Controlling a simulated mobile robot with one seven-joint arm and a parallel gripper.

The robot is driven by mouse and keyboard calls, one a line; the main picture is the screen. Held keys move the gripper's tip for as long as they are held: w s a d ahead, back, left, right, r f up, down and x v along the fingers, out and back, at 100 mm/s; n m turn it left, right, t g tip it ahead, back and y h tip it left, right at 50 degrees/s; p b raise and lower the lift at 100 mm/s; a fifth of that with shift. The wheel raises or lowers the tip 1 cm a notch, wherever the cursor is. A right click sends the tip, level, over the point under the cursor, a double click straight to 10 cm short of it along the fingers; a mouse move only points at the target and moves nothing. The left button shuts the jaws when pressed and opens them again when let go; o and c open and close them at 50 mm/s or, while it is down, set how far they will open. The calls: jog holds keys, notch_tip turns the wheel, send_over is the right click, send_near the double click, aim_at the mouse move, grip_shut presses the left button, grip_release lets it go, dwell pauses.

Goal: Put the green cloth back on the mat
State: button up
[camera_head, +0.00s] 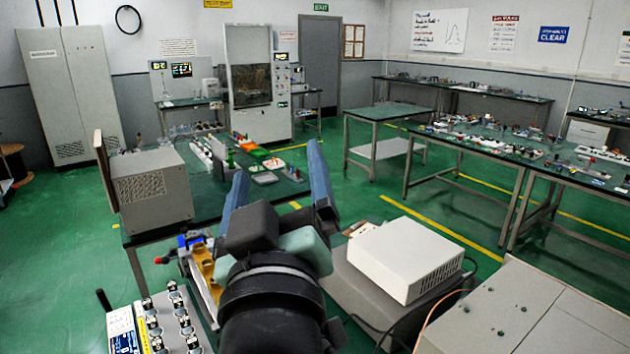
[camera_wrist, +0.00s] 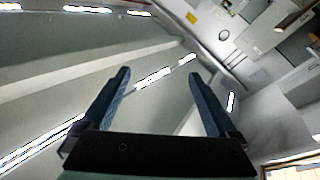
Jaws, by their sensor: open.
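My gripper (camera_head: 277,160) is open and empty, raised in front of the workbench in the head view, with its two blue fingers spread apart. In the wrist view my gripper (camera_wrist: 159,73) has nothing between its fingers and faces the ceiling and upper wall. A small bright green item (camera_head: 248,146) lies on the far part of the bench, beyond my gripper; I cannot tell whether it is the cloth. I cannot make out the mat for certain. My arm hides part of the bench.
The dark green bench (camera_head: 205,190) carries a grey vented box (camera_head: 150,188) at left and several small items at the back. A white box (camera_head: 405,258) sits on a grey unit right of my arm. Another bench (camera_head: 545,165) stands at right. Green floor is free between benches.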

jog(key=s+d+r+m+t, duration=0.2)
jog(key=s+r, duration=0.3)
jog(key=r, duration=0.3)
jog(key=s+d+r+m+t+h, duration=0.1)
jog(key=s+d+r+m+t, duration=0.1)
jog(key=s+r+m+t, duration=0.2)
notch_tip(320, 180, up, 4)
jog(key=shift+s+t, duration=0.3)
jog(key=shift+s, duration=0.7)
